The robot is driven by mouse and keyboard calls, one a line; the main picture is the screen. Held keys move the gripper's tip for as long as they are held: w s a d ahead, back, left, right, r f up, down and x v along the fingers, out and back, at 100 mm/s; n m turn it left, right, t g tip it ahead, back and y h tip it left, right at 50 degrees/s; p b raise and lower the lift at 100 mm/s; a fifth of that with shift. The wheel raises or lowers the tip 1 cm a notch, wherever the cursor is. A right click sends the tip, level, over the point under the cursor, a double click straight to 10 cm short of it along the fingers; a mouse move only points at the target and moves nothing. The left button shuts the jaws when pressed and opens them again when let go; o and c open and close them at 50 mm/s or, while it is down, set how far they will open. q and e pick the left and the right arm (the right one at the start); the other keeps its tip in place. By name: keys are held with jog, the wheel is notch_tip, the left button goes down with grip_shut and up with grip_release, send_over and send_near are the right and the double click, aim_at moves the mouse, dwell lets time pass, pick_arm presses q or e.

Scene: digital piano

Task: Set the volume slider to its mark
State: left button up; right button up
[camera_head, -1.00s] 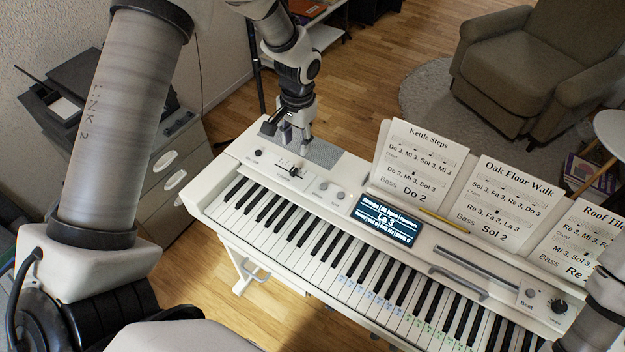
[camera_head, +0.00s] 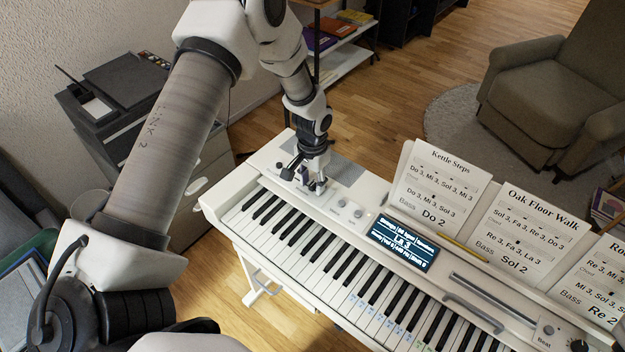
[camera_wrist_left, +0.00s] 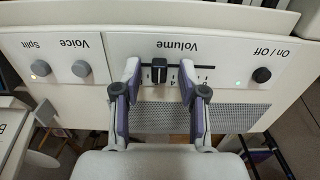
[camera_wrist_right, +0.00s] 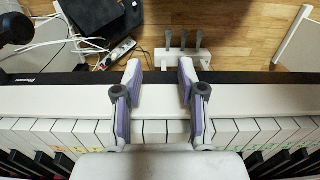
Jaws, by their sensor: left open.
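The volume slider's black knob (camera_wrist_left: 158,70) stands in a dark slot on the piano's white panel, under the upside-down word "Volume" in the left wrist view. My left gripper (camera_wrist_left: 160,78) is open, with one finger to each side of the knob. The knob sits nearer the left finger, and I cannot tell whether they touch. Scale ticks and digits show by the right finger, partly hidden; I cannot make out the mark. In the head view the left gripper (camera_head: 312,187) covers the slider. My right gripper (camera_wrist_right: 160,78) is open and empty over the piano keys.
The Voice and Split knobs (camera_wrist_left: 82,68) and the On/Off button (camera_wrist_left: 261,75) flank the slider. A speaker grille (camera_wrist_left: 240,116) lies beside it. A lit display (camera_head: 402,242) and song sheets (camera_head: 440,185) are to the right in the head view.

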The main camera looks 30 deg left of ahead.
aim_at(314, 184)
pick_arm(q)
jog(key=shift+d, duration=0.1)
grip_shut()
jog(key=shift+d+r+p, duration=0.1)
jog(key=shift+r+p, duration=0.1)
jog(key=shift+p, duration=0.2)
jog(key=shift+f, duration=0.15)
grip_release()
notch_tip(314, 184, up, 12)
